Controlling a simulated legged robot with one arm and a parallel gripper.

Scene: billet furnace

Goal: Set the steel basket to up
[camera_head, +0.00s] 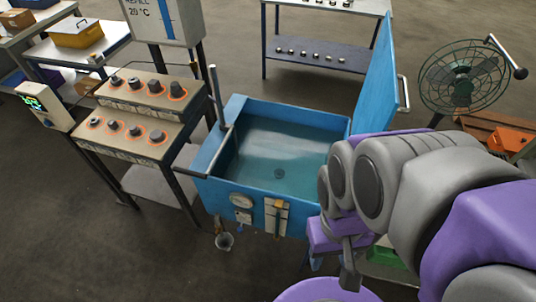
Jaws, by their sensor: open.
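I cannot make out a steel basket for certain. A blue tank (215,150) of greenish water stands in the middle, with a dark round spot on its floor. A grey upright post (217,95) stands at its left rim, and a grey horizontal bar (207,160) crosses that rim. The tank's blue lid (378,75) stands raised at the right, with a pale handle on its edge. My gripper (338,262) is in front of the tank's front right corner, partly hidden by my arm. It is open and holds nothing that I can see.
A stepped control panel (143,98) with several knobs stands left of the tank. A round wire-caged fan (462,76) with a black-knobbed handle stands at right. A small cup (224,241) hangs below the tank's front. A table (325,50) stands behind. The front left floor is clear.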

